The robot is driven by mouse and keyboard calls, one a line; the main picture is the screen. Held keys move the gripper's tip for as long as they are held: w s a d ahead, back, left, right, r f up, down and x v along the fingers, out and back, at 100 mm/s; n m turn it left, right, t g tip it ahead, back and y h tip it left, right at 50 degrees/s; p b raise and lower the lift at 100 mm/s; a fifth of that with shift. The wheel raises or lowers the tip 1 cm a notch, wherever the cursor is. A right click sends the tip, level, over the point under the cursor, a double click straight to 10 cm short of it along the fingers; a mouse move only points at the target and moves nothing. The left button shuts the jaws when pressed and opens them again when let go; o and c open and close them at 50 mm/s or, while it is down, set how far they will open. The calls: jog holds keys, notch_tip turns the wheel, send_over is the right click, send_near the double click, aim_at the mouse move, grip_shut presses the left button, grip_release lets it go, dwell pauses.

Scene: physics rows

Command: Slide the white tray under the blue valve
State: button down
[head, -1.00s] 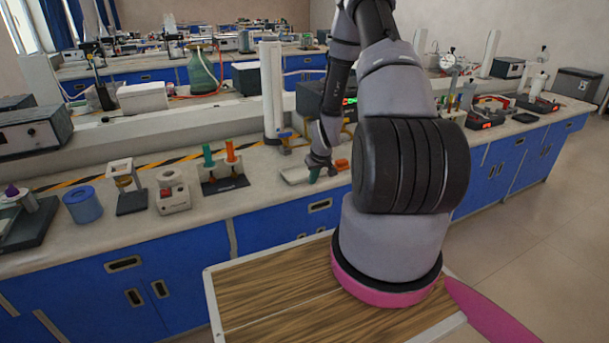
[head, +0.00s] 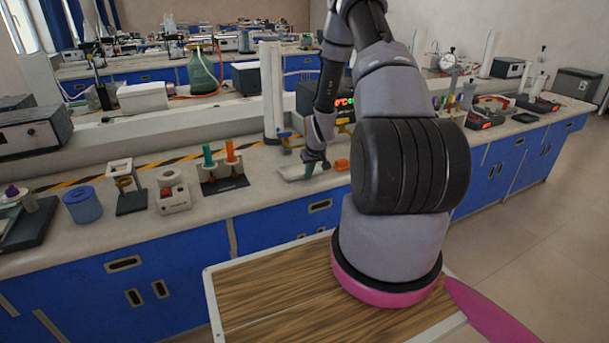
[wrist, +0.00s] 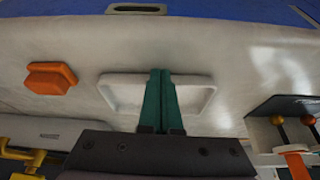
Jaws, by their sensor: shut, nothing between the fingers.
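The white tray (head: 292,174) is a shallow rectangle with a raised rim, lying flat on the near part of the bench. It also shows in the wrist view (wrist: 112,93). My gripper (head: 309,173) points down at the tray, with its green fingers together and nothing between them. In the wrist view the fingertips (wrist: 160,72) overlap the tray's middle and reach its upper rim; I cannot tell whether they touch it. A small blue and yellow fitting (head: 286,138) stands behind the tray, possibly the blue valve. Its details are too small to tell.
An orange block (head: 342,164) lies right of the tray, and shows in the wrist view (wrist: 50,78). A dark-based rack (head: 224,183) with green and orange tops stands to its left. A white column (head: 271,90) rises behind. Yellow piping (wrist: 30,162) shows in the wrist view.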

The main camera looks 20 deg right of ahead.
aim_at(302, 171)
jog(key=shift+w+d, duration=0.1)
jog(key=shift+w, duration=3.75)
jog(key=shift+s, duration=0.1)
jog(key=shift+s, duration=1.15)
jog(key=shift+r, duration=0.1)
notch_tip(302, 171, up, 8)
